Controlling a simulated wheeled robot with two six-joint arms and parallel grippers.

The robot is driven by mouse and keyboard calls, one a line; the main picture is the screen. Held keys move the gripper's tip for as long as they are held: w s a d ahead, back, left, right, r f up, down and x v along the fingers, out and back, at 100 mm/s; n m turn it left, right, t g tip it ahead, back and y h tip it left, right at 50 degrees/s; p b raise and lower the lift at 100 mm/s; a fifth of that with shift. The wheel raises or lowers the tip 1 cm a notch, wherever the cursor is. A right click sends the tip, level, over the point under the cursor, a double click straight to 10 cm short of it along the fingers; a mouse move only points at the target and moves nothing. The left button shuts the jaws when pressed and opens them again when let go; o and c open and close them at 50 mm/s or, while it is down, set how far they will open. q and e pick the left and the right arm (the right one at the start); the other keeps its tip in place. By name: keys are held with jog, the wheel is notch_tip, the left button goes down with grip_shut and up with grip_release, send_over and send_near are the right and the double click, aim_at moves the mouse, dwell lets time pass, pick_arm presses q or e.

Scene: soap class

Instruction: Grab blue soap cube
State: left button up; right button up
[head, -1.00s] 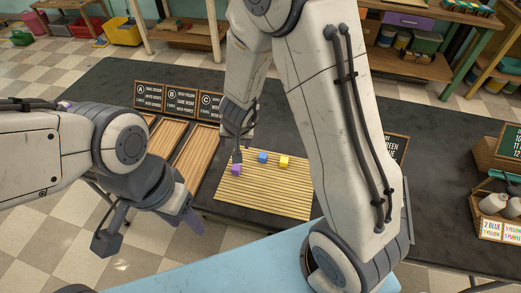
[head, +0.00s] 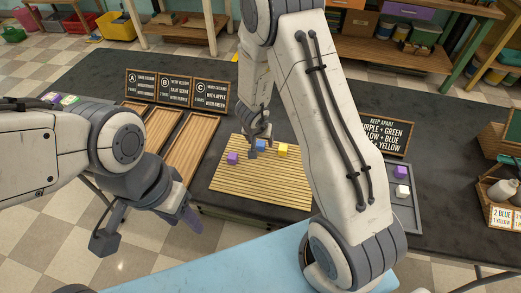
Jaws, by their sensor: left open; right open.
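The blue soap cube (head: 261,145) sits on the slatted wooden mat (head: 262,187), between a purple cube (head: 232,158) and a yellow cube (head: 283,149). My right gripper (head: 257,148) is open, with its fingers at the blue cube and partly covering it. I cannot tell whether they touch it. My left gripper (head: 150,228) is open and empty, low at the left, away from the cubes.
Wooden trays (head: 191,154) lie left of the mat below signs A, B and C (head: 175,90). A grey tray (head: 404,212) with a purple and a white cube is at right, partly behind my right arm. A crate with bottles (head: 500,214) stands far right.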

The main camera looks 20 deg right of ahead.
jog(key=shift+x, duration=0.75)
jog(key=shift+r, duration=0.1)
grip_shut()
jog(key=shift+r, duration=0.1)
